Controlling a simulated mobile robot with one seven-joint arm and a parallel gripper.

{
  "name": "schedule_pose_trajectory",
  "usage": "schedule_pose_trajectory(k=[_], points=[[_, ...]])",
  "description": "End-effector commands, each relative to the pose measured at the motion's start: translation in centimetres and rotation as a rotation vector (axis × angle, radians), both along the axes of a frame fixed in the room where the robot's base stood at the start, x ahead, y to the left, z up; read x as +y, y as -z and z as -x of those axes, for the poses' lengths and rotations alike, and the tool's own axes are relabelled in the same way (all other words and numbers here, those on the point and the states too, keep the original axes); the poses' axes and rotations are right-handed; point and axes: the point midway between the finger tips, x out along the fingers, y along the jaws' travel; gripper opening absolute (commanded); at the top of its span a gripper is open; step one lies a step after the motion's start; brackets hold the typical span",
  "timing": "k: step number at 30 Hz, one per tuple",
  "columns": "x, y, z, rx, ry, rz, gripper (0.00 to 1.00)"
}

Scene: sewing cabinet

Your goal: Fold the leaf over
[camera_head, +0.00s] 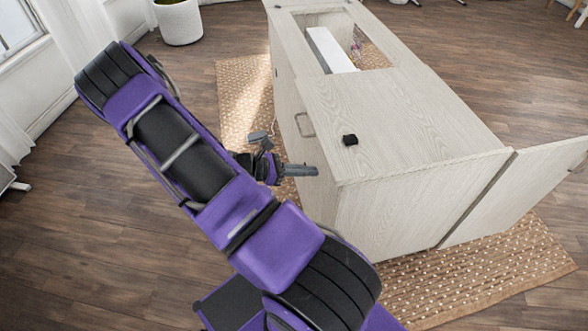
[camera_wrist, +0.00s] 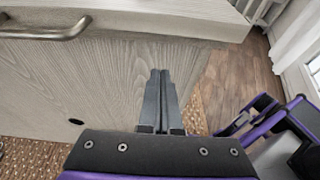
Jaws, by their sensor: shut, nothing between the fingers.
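The pale wood cabinet (camera_head: 400,120) stands right of my arm in the head view. Its top has a rectangular opening at the far end with a white item (camera_head: 328,50) inside. I cannot tell for sure which panel is the leaf; a broad flat panel lies on top at the near end, and a hinged panel (camera_head: 530,185) stands out upright at the right. My gripper (camera_head: 314,171) is shut and empty, beside the cabinet's left side near its near corner. In the wrist view my gripper's fingers (camera_wrist: 160,75) are together, in front of a wood face; contact cannot be told.
A small black object (camera_head: 350,140) sits on the cabinet top. A metal handle (camera_head: 304,125) is on the cabinet's left side, also in the wrist view (camera_wrist: 45,32). A woven rug (camera_head: 480,270) lies under the cabinet. A white planter (camera_head: 179,22) stands far left.

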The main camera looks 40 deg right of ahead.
Motion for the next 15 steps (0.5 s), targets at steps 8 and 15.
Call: schedule_pose_trajectory(k=[8,15], points=[[-2.8,-0.9,1.5,-0.005,-0.001,0.000,0.00],[-2.8,-2.8,1.5,-0.002,0.000,0.000,0.00]])
